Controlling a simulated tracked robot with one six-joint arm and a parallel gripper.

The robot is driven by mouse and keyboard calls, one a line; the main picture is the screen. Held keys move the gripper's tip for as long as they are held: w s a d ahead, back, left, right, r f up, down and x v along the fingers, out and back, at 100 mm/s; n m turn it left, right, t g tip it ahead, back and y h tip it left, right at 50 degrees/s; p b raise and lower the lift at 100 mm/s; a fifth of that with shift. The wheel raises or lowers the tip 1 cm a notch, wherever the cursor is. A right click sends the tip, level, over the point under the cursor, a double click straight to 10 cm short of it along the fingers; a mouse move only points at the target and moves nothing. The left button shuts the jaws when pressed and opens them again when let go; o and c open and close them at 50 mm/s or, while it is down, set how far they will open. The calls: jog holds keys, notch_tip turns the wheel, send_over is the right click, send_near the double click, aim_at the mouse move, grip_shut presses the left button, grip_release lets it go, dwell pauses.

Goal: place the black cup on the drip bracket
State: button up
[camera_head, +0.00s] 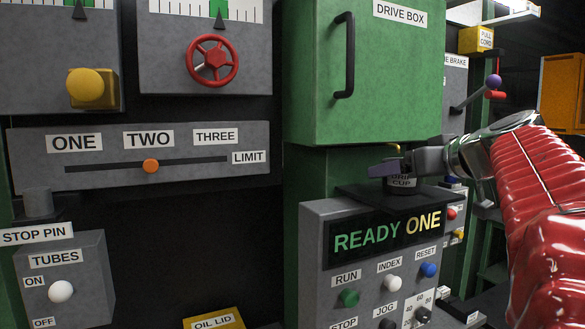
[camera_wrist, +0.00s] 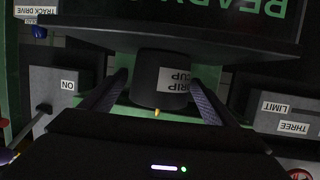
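The black cup (camera_head: 404,184), labelled "DRIP CUP", shows just below my gripper (camera_head: 385,168) at the top of the grey control panel. A dark flat ledge (camera_head: 365,194) is directly under it; I cannot tell whether the cup rests on it or whether this is the drip bracket. In the wrist view the scene is upside down, and the cup (camera_wrist: 160,78) is between the two fingers of my gripper (camera_wrist: 158,78). A small gap shows on the left of the cup, so the fingers look open around it. No label names a bracket.
The green drive box (camera_head: 375,75) with a black handle is above my gripper. A small brass tip (camera_head: 393,148) shows just over it. The "READY ONE" display (camera_head: 388,233) and several buttons are below. An oil lid (camera_head: 215,319) is at the bottom; the stop pin (camera_head: 38,203) is far left.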

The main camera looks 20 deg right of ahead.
jog(key=shift+r, duration=0.15)
jog(key=shift+s+r, duration=0.1)
jog(key=shift+s, duration=0.1)
jog(key=v, duration=1.1)
jog(key=shift+s, duration=0.3)
jog(key=shift+r, duration=0.15)
jog(key=shift+r, duration=0.1)
